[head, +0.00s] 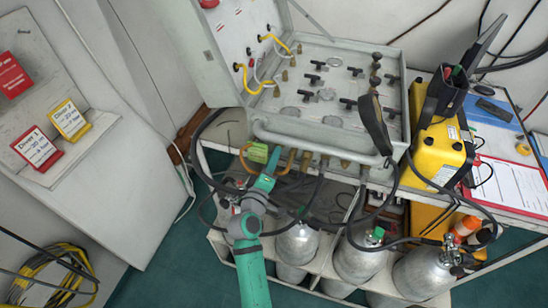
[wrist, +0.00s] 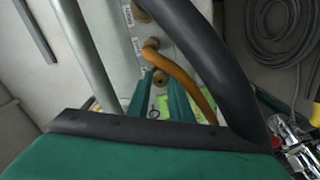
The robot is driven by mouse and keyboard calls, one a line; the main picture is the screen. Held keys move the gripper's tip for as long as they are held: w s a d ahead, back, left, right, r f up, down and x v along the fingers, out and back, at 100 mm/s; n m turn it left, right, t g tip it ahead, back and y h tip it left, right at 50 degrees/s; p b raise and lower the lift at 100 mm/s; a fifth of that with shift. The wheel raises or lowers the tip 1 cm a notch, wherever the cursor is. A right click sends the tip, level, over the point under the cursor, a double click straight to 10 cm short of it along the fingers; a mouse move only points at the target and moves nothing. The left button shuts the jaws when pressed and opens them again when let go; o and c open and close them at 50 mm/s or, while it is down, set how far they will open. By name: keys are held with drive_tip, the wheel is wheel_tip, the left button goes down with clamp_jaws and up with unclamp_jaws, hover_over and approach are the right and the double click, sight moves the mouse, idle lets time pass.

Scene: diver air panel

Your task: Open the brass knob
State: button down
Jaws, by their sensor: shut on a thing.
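The brass knob (wrist: 159,79) shows in the wrist view on the pale front face of the panel box, just below an orange hose fitting. My gripper (wrist: 160,77) has its two green fingertips on either side of the knob, shut on it. In the head view my gripper (head: 276,150) reaches up to the box's front edge, at the left end of a row of brass fittings. There the knob is hidden by the fingers and hoses, and I cannot tell how far it is turned.
An orange hose (wrist: 185,75) and a thick dark bar (wrist: 205,60) pass close beside my fingers. The open grey panel (head: 330,85) is above. Silver cylinders (head: 357,258) and black hoses crowd below. A yellow case (head: 436,150) stands to the right.

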drive_tip(key=shift+d+n, duration=0.1)
drive_tip(key=shift+n, duration=0.7)
drive_tip(key=c, duration=1.9)
unclamp_jaws()
drive_tip(key=shift+w, duration=0.1)
drive_tip(key=shift+o, duration=0.2)
drive_tip(key=v, duration=1.1)
